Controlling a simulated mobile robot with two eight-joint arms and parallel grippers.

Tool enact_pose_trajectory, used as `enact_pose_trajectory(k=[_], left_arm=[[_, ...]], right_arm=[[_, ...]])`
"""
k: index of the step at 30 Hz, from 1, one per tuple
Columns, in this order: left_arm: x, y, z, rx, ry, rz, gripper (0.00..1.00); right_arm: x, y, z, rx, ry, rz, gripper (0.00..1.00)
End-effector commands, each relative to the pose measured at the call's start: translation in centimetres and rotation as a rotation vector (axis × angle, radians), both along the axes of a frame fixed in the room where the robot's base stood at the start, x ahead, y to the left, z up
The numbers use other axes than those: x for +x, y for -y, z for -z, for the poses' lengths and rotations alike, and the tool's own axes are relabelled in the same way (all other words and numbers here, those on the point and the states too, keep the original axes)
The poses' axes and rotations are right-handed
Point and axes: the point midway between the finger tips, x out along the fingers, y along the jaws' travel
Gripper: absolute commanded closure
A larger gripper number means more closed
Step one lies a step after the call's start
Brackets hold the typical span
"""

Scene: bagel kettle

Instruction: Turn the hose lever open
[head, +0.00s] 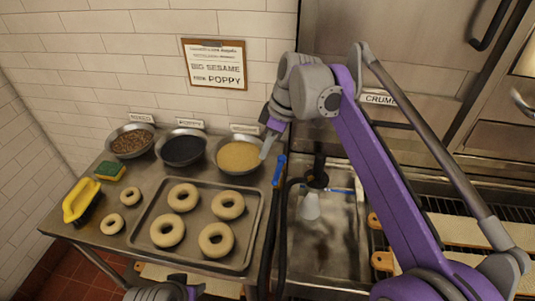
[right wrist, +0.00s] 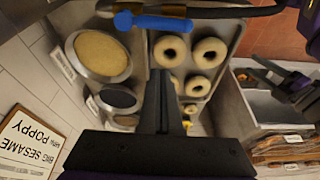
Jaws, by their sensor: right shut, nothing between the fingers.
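The blue hose lever (head: 279,168) sits at the top of a dark upright hose or pipe (head: 268,235), between the counter and the sink. In the right wrist view the lever (right wrist: 150,22) lies crosswise beyond my fingertips, apart from them in the picture. My right gripper (head: 266,150) is shut and empty, just left of and above the lever, over the edge of the bowl of pale seeds. Its closed fingers also show in the right wrist view (right wrist: 162,80). My left gripper (head: 190,292) is partly cut off at the bottom edge; its fingers are unclear.
A tray (head: 142,245) of several bagels and three seed bowls, including a black one (head: 182,148), fill the counter. A yellow-handled tool (head: 80,200) and a sponge (head: 110,170) lie at left. A sink (head: 325,260) with a black sprayer (head: 317,175) is right of the lever.

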Motion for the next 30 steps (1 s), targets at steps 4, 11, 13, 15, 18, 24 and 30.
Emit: enact_pose_trajectory(k=[4,11,13,15,18,24,30], left_arm=[[-0.2,0.0,0.5,0.000,-0.003,0.000,0.50],[-0.3,0.0,1.0,0.000,-0.005,0.000,0.50],[-0.2,0.0,0.7,0.000,-0.003,0.000,0.50],[-0.2,0.0,0.5,0.000,-0.003,0.000,0.50],[-0.1,0.0,0.4,0.000,-0.002,0.000,0.50],[-0.1,0.0,0.4,0.000,-0.002,0.000,0.50],[-0.1,0.0,0.4,0.000,-0.002,0.000,0.50]], right_arm=[[0.2,-1.0,3.2,0.000,0.000,-0.002,1.00],[0.5,-2.4,7.7,0.000,-0.001,-0.001,1.00],[0.2,-0.8,7.0,0.000,0.000,0.004,1.00],[0.0,0.1,6.8,0.000,0.001,0.003,1.00],[-0.3,0.9,6.6,0.000,0.001,0.001,1.00],[-0.5,1.5,6.5,0.001,0.000,0.001,1.00],[-0.5,1.5,6.5,0.001,0.000,0.000,1.00]])
